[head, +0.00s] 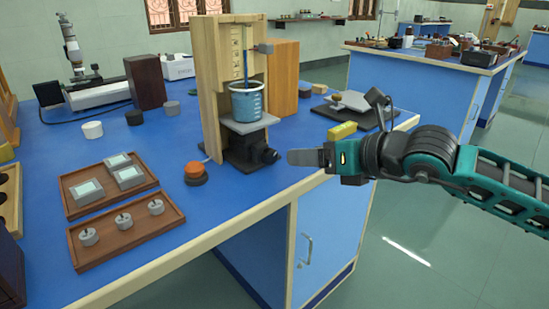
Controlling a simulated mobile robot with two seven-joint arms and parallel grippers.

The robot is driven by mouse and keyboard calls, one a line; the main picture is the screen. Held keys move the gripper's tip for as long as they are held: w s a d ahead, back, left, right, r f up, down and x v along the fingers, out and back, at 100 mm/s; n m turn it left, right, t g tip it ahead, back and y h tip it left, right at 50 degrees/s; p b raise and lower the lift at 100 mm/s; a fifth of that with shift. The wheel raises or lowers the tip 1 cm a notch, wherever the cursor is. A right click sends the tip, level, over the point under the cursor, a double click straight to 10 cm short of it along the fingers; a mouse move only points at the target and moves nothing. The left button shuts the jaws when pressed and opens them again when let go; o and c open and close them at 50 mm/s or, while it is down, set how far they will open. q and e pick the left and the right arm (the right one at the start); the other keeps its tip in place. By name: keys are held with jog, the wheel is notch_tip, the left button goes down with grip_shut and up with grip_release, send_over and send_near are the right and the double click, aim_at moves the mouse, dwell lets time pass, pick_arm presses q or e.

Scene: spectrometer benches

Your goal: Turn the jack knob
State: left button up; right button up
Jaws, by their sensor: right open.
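The black jack (238,154) stands on the blue bench under a grey plate (250,125). Its dark round knob (269,155) sticks out on the right side, facing my right gripper. A glass beaker of blue liquid (246,104) stands on the plate. My right gripper (293,157) comes in from the right at about the knob's height, its fingers pointing left. It is open, seen nearly edge-on, with a small gap in the picture between its tips and the knob. I cannot tell its depth relative to the knob. My left gripper is out of view.
A wooden stand (208,90) rises behind the jack. An orange button (195,170) sits left of it. A yellow block (342,131) lies behind my right gripper. Wooden trays (127,238) with small parts lie at the left front. The bench edge (236,224) runs below.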

aim_at(271, 156)
jog(key=b+x, duration=0.1)
jog(key=x, duration=0.8)
jog(key=shift+w+a+f, duration=0.15)
jog(key=shift+w+a, duration=0.1)
jog(key=shift+a, duration=0.05)
jog(key=c, duration=1)
jog(key=shift+c, duration=0.2)
jog(key=shift+s+a+n+t+h, duration=0.15)
jog(key=shift+n+t+h, duration=0.25)
jog(key=shift+n+h, duration=0.55)
jog(key=shift+n+t+h, duration=0.45)
jog(key=shift+n+t, duration=0.15)
jog(key=shift+n, duration=0.75)
